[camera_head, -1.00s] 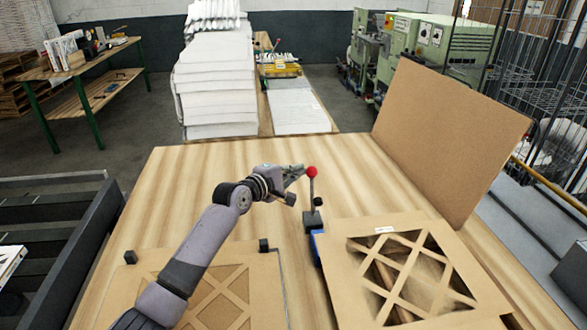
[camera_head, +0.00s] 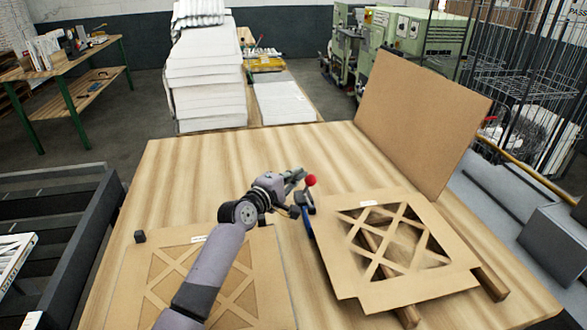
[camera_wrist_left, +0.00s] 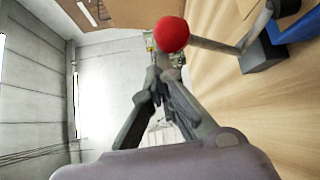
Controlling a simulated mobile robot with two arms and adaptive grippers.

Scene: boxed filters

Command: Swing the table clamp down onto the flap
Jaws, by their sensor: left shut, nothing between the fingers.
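The table clamp's red knob (camera_head: 311,180) tops a short lever above a dark base (camera_head: 304,200), with a blue part (camera_head: 308,224) beside it. The knob is raised, and the lever looks short from here. My left gripper (camera_head: 300,174) is shut and empty, its tips at or right beside the knob; contact is unclear. In the left wrist view, the knob (camera_wrist_left: 171,34) is just beyond my fingertips (camera_wrist_left: 158,75), its lever running right to the base. A cardboard lattice panel (camera_head: 352,290) lies right of the clamp. A plain brown panel (camera_head: 425,120) stands tilted behind it. My right gripper is out of view.
Another lattice panel (camera_head: 265,270) lies at the front left, partly behind my arm, with a small dark block (camera_head: 139,236) at its corner. The wooden table (camera_head: 200,180) is clear behind the clamp. White stacks (camera_head: 208,85) stand beyond it.

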